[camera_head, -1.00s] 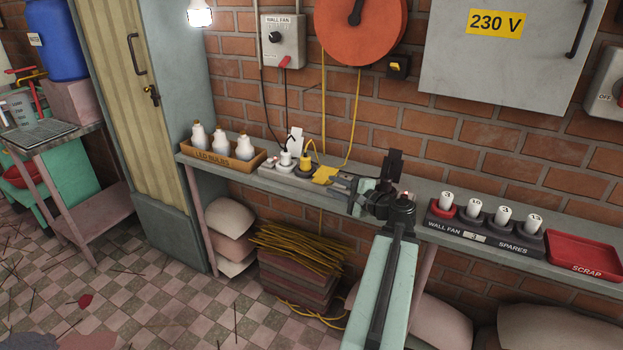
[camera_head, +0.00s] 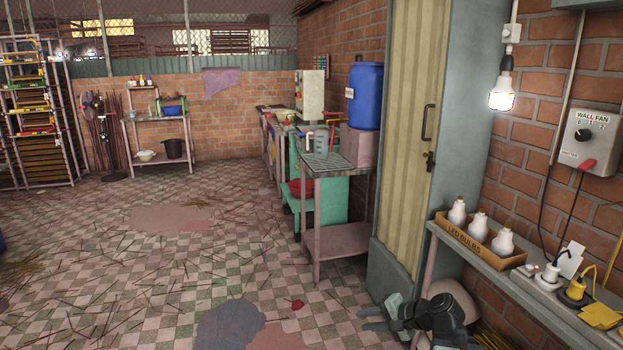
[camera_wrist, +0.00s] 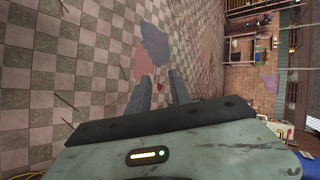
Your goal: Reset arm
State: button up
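My gripper (camera_head: 367,318) is low at the bottom of the head view, in front of the grey-green cabinet's foot and left of the bench. In the wrist view my gripper (camera_wrist: 161,80) has two grey fingers standing apart, with only floor seen between them. It holds nothing. Most of my arm is below the head view's edge.
The wall bench (camera_head: 545,312) carries a box of LED bulbs (camera_head: 467,240) and plugs at the right. A tall cabinet (camera_head: 397,235) and a small side table (camera_head: 340,238) stand left of it. The checkered floor (camera_head: 150,260) is open, with scattered sticks and stains.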

jog(key=s+a+f+n+g+h, duration=0.1)
jog(key=s+a+f+n+g, duration=0.3)
jog(key=a, duration=0.4)
jog(key=s+d+f+n+g+h, duration=0.3)
jog(key=s+d+f+n+h, duration=0.2)
jog(key=s+d+f+h, duration=0.15)
notch_tip(320, 180, up, 22)
jog(key=p, duration=2)
jog(key=shift+d+f+p, duration=0.15)
jog(key=shift+d+p, duration=0.2)
jog(key=shift+d, duration=0.05)
jog(key=shift+s+h, duration=0.1)
jog(key=shift+h, duration=0.15)
